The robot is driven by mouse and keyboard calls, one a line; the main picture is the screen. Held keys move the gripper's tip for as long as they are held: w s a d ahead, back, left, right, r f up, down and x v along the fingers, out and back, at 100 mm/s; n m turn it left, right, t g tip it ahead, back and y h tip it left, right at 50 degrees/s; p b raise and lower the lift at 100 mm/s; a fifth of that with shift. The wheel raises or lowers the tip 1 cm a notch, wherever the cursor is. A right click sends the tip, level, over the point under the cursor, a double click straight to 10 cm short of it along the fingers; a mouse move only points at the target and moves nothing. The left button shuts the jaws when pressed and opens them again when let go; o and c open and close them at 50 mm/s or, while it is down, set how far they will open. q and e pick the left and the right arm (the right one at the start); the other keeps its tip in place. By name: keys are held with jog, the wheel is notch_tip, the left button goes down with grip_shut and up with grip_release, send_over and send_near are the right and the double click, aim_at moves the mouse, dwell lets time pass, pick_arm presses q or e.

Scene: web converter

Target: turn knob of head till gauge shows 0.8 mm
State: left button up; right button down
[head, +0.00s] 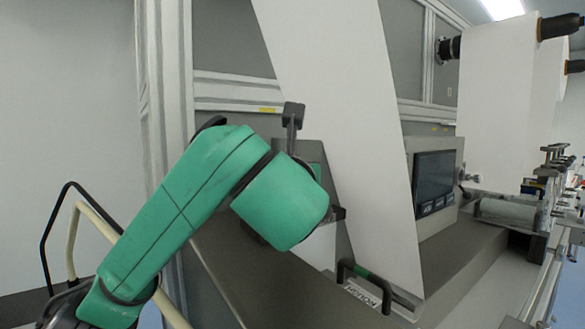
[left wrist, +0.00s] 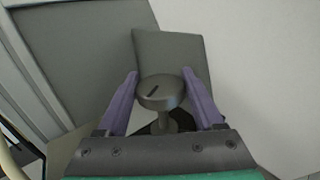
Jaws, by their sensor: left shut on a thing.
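In the left wrist view, a dark grey round knob (left wrist: 160,96) with a short black slot on its face sits on a narrower stem. My left gripper (left wrist: 160,75) has its two purple fingers on either side of the knob, shut on it. In the head view my green left arm reaches in from the left and its wrist hides the knob and the fingers. I cannot make out a gauge reading in either view. My right gripper is in neither view.
A white web (head: 345,110) runs down just right of my left wrist. A dark screen (head: 435,180) stands right of the web. A black handle (head: 365,278) is on the machine below. Rollers (head: 508,212) are at the right. A pale wall and hoop-shaped rails are at the left.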

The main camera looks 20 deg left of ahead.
pick_arm(q)
jog(key=shift+f, duration=0.1)
jog(key=o, duration=1.4)
jog(key=shift+c, duration=0.2)
jog(key=b+v, duration=0.5)
jog(key=v, duration=0.9)
jog(key=shift+s, duration=0.25)
